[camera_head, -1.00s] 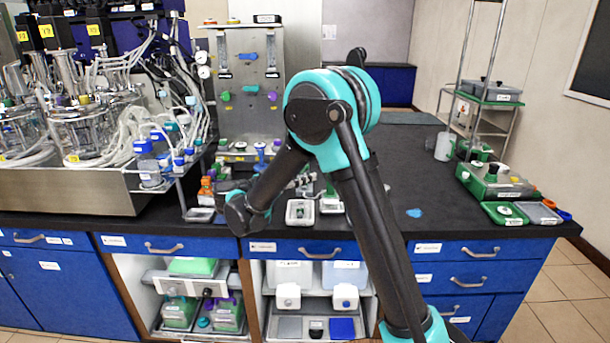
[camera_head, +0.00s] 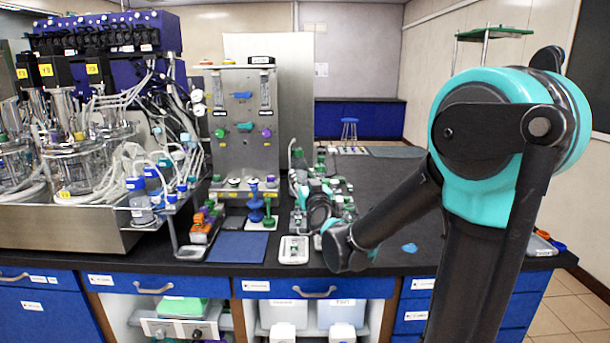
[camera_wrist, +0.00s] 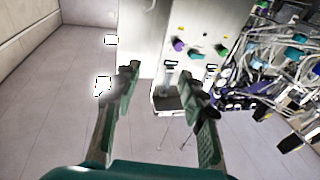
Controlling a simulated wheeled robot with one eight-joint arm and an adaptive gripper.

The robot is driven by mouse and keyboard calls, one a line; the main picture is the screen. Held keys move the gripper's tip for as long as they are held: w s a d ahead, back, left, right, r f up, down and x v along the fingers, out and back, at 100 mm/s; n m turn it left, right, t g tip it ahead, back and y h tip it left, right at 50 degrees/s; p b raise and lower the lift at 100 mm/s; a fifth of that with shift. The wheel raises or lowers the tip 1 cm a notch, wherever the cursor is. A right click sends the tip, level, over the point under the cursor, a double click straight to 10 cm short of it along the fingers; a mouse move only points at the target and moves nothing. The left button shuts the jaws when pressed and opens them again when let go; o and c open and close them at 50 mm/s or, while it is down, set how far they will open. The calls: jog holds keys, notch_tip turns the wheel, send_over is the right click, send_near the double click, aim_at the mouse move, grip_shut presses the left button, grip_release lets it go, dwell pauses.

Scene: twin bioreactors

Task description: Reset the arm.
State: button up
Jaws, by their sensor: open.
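My gripper (camera_wrist: 159,74) shows in the wrist view with its two green fingers spread apart and nothing between them. Beyond the fingers, the wrist view shows a tilted scene with a grey panel and coloured knobs. In the head view my black and teal arm stands at the right, its elbow high and its forearm reaching down and left to a wrist joint at the bench's front edge. My gripper cannot be clearly told apart there from the cluttered items beyond the wrist.
The twin bioreactors (camera_head: 80,165) with tubing stand at the left. A steel panel (camera_head: 243,160) with coloured knobs stands mid-bench. A blue mat (camera_head: 237,247), a blue valve-like piece (camera_head: 256,203) and a small white tray (camera_head: 293,250) lie before it. A blue stool (camera_head: 349,130) stands behind the bench.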

jog(key=s+d+f+m+g+h, duration=0.1)
jog(key=s+d+f+g, duration=0.6)
jog(key=s+f, duration=0.7)
jog(key=s+d+f+m+g+h, duration=0.1)
jog(key=s+d+f+g+h, duration=0.3)
jog(key=s+d+f+g, duration=0.3)
jog(key=s+d+f, duration=0.5)
jog(key=s+f, duration=0.3)
jog(key=s, duration=0.1)
jog(key=shift+d+m+g, duration=0.3)
jog(key=shift+m, duration=0.1)
